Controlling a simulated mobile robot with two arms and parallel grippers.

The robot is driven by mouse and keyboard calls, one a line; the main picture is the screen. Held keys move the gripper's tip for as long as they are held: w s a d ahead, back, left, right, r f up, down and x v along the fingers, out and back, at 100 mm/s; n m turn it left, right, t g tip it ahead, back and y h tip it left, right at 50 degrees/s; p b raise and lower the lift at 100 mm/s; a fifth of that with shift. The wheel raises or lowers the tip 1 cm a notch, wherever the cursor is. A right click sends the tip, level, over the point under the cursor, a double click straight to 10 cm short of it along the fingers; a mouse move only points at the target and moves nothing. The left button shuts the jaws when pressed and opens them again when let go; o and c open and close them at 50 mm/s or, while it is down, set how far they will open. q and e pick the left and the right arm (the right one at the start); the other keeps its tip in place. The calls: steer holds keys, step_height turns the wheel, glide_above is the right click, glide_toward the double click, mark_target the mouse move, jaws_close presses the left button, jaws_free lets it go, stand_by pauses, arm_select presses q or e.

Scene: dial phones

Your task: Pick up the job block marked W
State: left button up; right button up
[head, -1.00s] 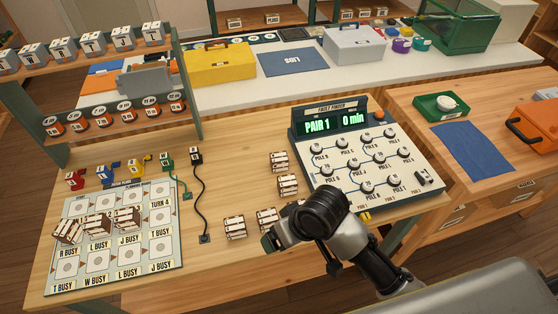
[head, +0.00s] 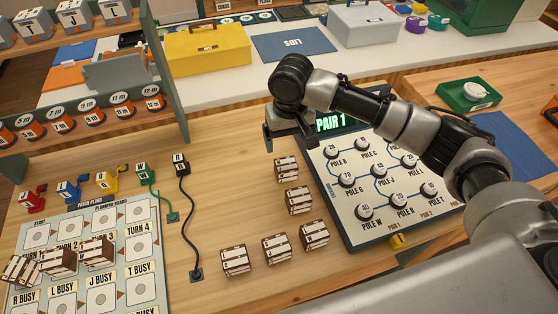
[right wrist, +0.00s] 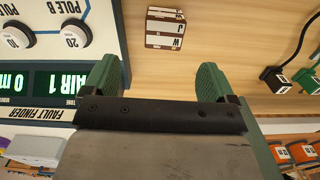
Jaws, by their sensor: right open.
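Several brown-and-white job blocks lie on the wooden table; their letters are too small to read in the head view. One block (head: 286,169) lies left of the fault finder, just in front of my right gripper (head: 290,136). In the right wrist view, one block (right wrist: 165,28) lies ahead of the fingers, with upside-down letters that look like W and J; which is W is unclear. The right gripper's green fingers (right wrist: 157,80) are apart with nothing between them. More blocks are the second one (head: 299,200) and a front row (head: 275,248). My left gripper is out of view.
The fault finder (head: 335,210) with its knobs stands right of the blocks, partly behind my arm. A black patch plug (head: 181,165) with a cord lies left. The planning board (head: 125,255) at the left holds several blocks. Bare table lies between the cord and blocks.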

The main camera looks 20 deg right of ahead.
mark_target(286, 163)
steer(key=shift+w+d+f, duration=0.1)
steer(key=shift+w+f, duration=0.1)
steer(key=shift+f, duration=0.1)
steer(key=shift+s+f, duration=0.2)
steer(key=shift+f, duration=0.15)
steer(key=f, duration=0.3)
steer(key=shift+s+f, duration=0.15)
steer(key=shift+s, duration=0.15)
steer(key=shift+f, duration=0.35)
steer(key=f, duration=0.4)
steer(key=shift+a+f, duration=0.1)
steer(key=shift+a, duration=0.3)
steer(key=shift+f, duration=0.5)
steer(key=shift+c, duration=1)
steer(key=c, duration=0.8)
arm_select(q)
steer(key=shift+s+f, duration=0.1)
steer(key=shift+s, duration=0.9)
arm_select(e)
steer(key=shift+r, duration=0.15)
